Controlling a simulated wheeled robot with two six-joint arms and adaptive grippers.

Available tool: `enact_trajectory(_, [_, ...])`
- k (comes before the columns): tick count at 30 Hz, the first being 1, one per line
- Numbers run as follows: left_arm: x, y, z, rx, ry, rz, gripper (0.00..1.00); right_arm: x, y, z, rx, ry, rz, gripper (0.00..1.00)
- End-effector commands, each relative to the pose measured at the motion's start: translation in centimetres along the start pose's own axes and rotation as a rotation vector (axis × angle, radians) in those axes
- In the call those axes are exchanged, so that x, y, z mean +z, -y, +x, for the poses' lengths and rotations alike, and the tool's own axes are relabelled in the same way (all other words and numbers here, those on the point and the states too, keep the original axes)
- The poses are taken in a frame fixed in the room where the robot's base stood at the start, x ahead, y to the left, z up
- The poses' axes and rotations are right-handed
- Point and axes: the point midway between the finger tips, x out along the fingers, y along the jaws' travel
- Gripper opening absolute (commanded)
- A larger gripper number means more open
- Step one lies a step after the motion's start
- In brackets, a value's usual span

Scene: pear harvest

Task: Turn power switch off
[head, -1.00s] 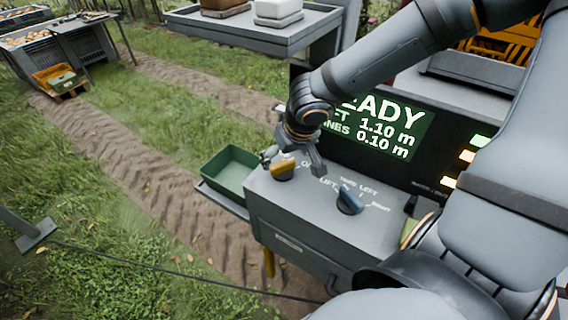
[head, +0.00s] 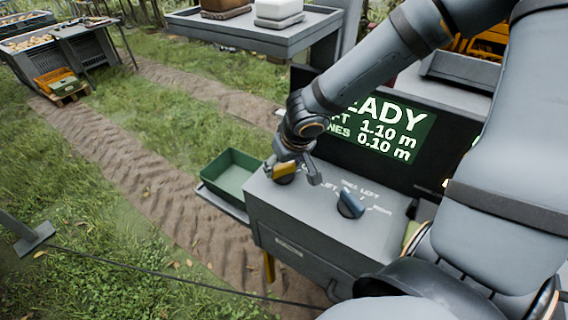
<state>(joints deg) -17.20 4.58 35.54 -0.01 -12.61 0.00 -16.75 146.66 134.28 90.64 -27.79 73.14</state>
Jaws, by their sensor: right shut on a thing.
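My right gripper (head: 293,172) comes down over the left end of the box top. It is shut on the yellow switch handle, which shows beside and between its fingers. The switch's base and the lettering by it are largely hidden by the gripper. My left gripper is not in view.
A green open tray (head: 232,175) sits at the left side of the box. A grey shelf (head: 270,28) with cases stands behind. Dirt tracks and grass lie to the left, with crates (head: 70,55) at the far left. A dark cable crosses the ground in front.

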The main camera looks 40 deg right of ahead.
Motion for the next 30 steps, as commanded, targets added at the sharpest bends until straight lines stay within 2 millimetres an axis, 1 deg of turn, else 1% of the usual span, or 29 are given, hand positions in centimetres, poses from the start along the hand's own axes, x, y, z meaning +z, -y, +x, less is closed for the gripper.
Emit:
enact_trajectory(5, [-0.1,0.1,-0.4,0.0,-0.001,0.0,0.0,-0.1,0.0,-0.1,-0.009,0.0,-0.018,0.36])
enact_trajectory(11, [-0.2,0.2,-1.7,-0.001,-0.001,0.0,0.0,-0.2,0.0,-0.4,-0.044,0.001,-0.097,0.36])
enact_trajectory(17, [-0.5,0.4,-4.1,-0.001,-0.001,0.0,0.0,-0.3,-0.1,-0.6,-0.106,0.002,-0.242,0.36])
enact_trajectory(27, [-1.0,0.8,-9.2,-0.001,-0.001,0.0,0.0,-0.4,-0.5,-0.7,-0.223,0.004,-0.542,0.36])
enact_trajectory(30, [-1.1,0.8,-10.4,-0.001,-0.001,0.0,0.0,-0.4,-0.5,-0.6,-0.257,0.004,-0.625,0.36])
